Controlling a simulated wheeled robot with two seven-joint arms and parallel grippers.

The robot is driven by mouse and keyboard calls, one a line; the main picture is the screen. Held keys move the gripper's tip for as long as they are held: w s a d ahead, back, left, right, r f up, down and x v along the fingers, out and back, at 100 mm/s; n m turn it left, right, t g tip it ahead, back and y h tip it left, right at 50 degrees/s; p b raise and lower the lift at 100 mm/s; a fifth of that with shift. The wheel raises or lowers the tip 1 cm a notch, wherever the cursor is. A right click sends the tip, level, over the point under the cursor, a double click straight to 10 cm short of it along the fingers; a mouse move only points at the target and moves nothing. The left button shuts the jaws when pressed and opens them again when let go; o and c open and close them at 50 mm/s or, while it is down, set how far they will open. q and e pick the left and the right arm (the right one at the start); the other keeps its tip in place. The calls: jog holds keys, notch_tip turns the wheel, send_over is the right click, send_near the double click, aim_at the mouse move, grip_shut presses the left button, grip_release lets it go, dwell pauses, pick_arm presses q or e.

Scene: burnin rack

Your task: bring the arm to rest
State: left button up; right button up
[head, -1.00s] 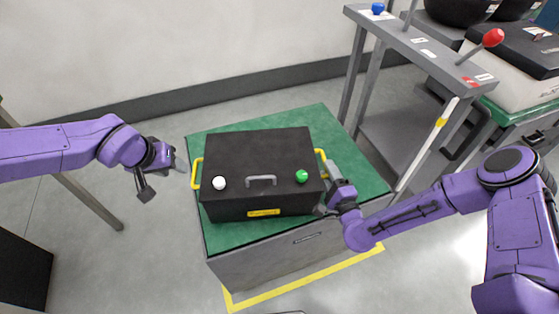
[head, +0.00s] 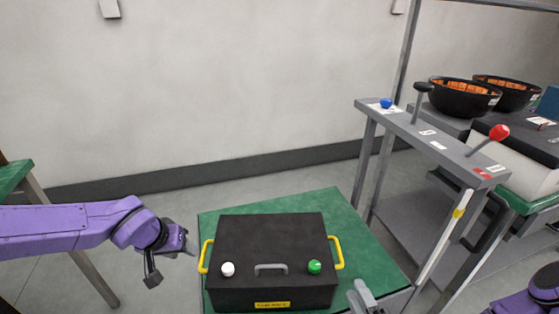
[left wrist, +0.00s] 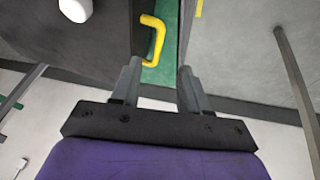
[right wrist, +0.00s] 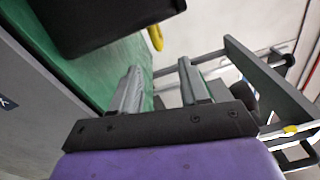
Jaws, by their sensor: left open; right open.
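My left gripper (head: 176,242) is at the left of the black box (head: 270,240), apart from its yellow left handle (head: 205,256). In the left wrist view, the fingers (left wrist: 158,80) are spread and empty, with the yellow handle (left wrist: 153,38) just beyond them. My right gripper (head: 365,297) is at the lower edge of the head view, right of the box and mostly cut off. In the right wrist view, its fingers (right wrist: 158,85) are spread and empty. The box's right yellow handle (right wrist: 156,38) shows beyond them, not touched.
The box sits on a green-topped bench (head: 370,250). It has a white knob (head: 228,269), a green knob (head: 314,267) and a grey lid handle (head: 271,269). A grey stand (head: 430,135) with levers is at the right, near black bowls (head: 463,97). Open floor lies left of the bench.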

pick_arm(q)
jog(key=s+a+f+n+t+y+p, duration=0.1)
jog(key=s+a+f+n+y+p, duration=0.2)
jog(key=s+a+f+n+y, duration=0.65)
pick_arm(e)
jog(key=s+f+n+g+h, duration=0.3)
jog(key=s+f+n+g, duration=0.4)
jog(key=s+f+g, duration=0.65)
pick_arm(q)
jog(key=s+f+m+h+p, duration=0.1)
jog(key=s+f, duration=0.2)
jog(key=s, duration=0.3)
jog(key=s+f+m+g+h+p, duration=0.1)
jog(key=s+f, duration=0.2)
jog(key=s, duration=0.4)
jog(key=s+d+f+m+g+h+p, duration=0.1)
jog(key=s+f+h, duration=0.1)
jog(key=s, duration=0.5)
jog(key=shift+f, duration=0.9)
pick_arm(e)
jog(key=s+d+r+n+g+h, duration=0.1)
jog(key=s+d+r+n+h, duration=0.3)
jog(key=s+d, duration=0.4)
jog(key=shift+s+d+r, duration=0.35)
jog(key=shift+d+r, duration=0.15)
jog(key=shift+r, duration=0.25)
